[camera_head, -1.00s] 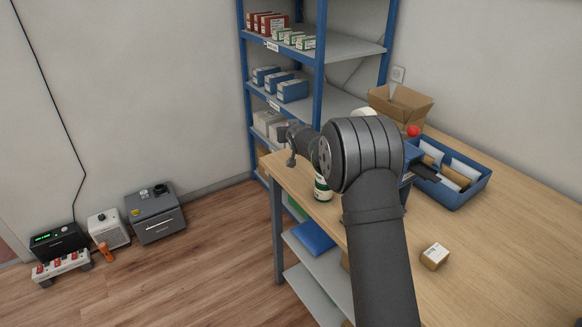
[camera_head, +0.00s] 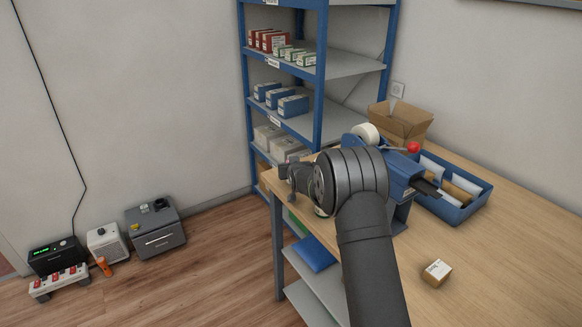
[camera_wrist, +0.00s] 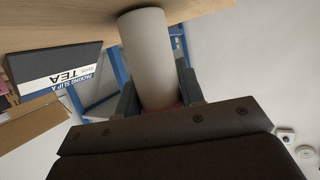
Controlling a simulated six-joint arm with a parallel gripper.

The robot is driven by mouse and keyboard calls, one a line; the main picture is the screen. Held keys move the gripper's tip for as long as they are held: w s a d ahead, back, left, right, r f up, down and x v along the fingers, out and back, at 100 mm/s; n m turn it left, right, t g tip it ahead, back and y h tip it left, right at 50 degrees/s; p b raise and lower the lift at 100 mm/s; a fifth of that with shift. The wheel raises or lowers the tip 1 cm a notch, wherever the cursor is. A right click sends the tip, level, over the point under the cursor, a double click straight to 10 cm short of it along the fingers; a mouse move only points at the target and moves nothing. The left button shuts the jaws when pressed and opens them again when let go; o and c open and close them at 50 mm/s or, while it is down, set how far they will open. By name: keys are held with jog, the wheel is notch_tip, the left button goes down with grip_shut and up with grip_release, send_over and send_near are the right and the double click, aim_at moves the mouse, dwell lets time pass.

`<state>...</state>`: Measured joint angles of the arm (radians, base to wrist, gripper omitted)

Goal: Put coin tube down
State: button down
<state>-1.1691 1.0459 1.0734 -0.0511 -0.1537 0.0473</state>
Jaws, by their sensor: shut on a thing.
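The coin tube (camera_wrist: 147,50) is a plain pale grey cylinder in the wrist view. My gripper (camera_wrist: 158,88) is shut on it, with a dark finger on each side. The tube's far end overlaps the wooden counter edge (camera_wrist: 60,10) at the top of the wrist view; I cannot tell whether they touch. In the head view my arm covers the middle of the scene, and I cannot make out the tube there.
The wooden counter (camera_head: 490,270) carries a small carton (camera_head: 437,272), a blue tray (camera_head: 450,205), an open cardboard box (camera_head: 400,122) and a tape dispenser (camera_head: 367,134). A blue-framed shelf (camera_head: 319,80) stands behind. The counter's front right is clear.

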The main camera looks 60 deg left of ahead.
jog(key=c, duration=0.9)
grip_release()
jog(key=shift+f, duration=0.15)
jog(key=shift+c, duration=0.2)
jog(key=v, duration=0.2)
jog(key=r+v, duration=0.1)
jog(key=v, duration=0.2)
jog(key=shift+r, duration=0.1)
notch_tip(320, 180, up, 6)
